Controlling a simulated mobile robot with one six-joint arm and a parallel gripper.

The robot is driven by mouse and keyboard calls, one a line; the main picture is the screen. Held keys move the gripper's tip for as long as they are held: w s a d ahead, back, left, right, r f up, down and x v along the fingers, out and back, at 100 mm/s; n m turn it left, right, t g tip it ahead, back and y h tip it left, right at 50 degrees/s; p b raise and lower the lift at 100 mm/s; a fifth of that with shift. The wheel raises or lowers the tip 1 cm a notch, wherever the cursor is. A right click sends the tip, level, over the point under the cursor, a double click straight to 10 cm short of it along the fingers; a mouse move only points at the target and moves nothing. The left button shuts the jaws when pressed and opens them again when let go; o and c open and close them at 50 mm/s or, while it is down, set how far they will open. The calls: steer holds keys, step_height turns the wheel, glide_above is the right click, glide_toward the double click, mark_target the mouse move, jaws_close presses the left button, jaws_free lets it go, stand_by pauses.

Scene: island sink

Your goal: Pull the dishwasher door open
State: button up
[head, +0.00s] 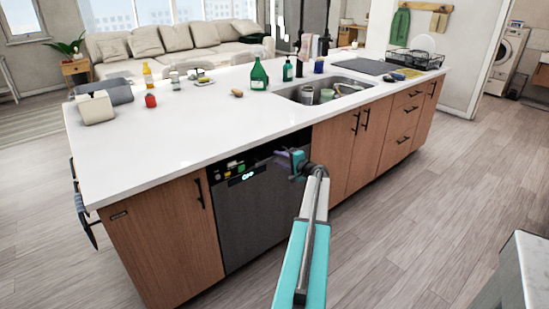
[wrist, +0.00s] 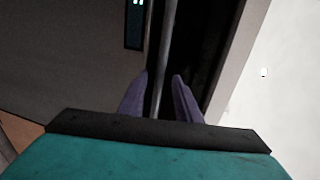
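The dishwasher door (head: 262,220) is a dark grey panel in the island's front, between wooden cabinets, with a lit display (head: 247,176). In the wrist view the door (wrist: 65,60) fills the left side, with the display (wrist: 135,22) near its edge. A thin grey bar, seemingly the handle (wrist: 167,45), runs along that edge beside a dark gap. My gripper (head: 288,158) is at the door's upper right. Its two purple fingers (wrist: 160,78) are apart, one on each side of the bar in the picture. Gaps show beside the bar; I cannot tell its depth between them.
The white countertop (head: 190,125) overhangs above the door. Small coloured shapes (head: 232,165) show in the dark strip at the door's top; I cannot tell what they are. Bottles and a sink (head: 325,92) are on the island. The wooden floor (head: 420,230) in front is clear.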

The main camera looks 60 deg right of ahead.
mark_target(275, 157)
steer(key=shift+x, duration=1.85)
jaws_close()
steer(key=shift+s+a, duration=0.15)
